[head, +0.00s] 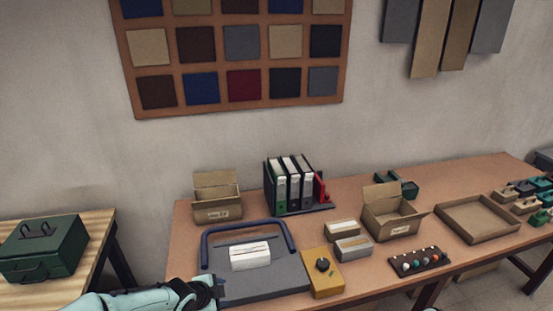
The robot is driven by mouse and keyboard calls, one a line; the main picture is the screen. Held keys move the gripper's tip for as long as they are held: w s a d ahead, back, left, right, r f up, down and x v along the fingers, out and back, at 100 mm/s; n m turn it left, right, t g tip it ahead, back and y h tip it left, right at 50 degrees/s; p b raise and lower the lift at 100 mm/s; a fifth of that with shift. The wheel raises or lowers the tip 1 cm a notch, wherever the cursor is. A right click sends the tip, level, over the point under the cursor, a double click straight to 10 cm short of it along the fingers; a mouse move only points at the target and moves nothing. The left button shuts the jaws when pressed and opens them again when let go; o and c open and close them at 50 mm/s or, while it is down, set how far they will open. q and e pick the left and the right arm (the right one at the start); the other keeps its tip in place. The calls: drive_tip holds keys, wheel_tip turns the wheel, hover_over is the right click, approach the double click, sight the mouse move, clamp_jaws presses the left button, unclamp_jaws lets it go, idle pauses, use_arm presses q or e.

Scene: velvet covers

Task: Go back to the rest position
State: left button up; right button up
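My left arm is pale teal and comes in along the bottom left. Its dark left gripper (216,291) is at the left front corner of a grey flat device (280,281) with a blue bar handle (289,237). I cannot tell whether it touches the device, and its fingers are too small and dark to read. A white block (250,257) lies on the device. My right gripper is not in view.
The brown table (365,262) holds a yellow box with a black knob (322,272), open cartons (217,200) (392,217), binders (289,185), a shallow tray (477,219) and a rack of coloured knobs (419,261). A green case (45,248) stands on the left table.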

use_arm(q)
drive_tip(key=s+d+f+n+g+h, duration=0.1)
drive_tip(key=s+d+f+n+g, duration=0.1)
drive_tip(key=s+f+n, duration=0.45)
drive_tip(key=s+d+f+n+g+h, duration=0.15)
drive_tip(key=s+f+n, duration=0.25)
drive_tip(key=s+f, duration=0.55)
drive_tip(key=s+f+n+g+y, duration=0.2)
drive_tip(key=s+f+n+g, duration=0.1)
drive_tip(key=s+f+n, duration=0.7)
drive_tip(key=s, duration=0.4)
drive_tip(key=shift+s+d+f+g, duration=0.15)
drive_tip(key=shift+d+f+g, duration=0.05)
drive_tip(key=shift+f+g, duration=0.15)
drive_tip(key=shift+r, duration=0.1)
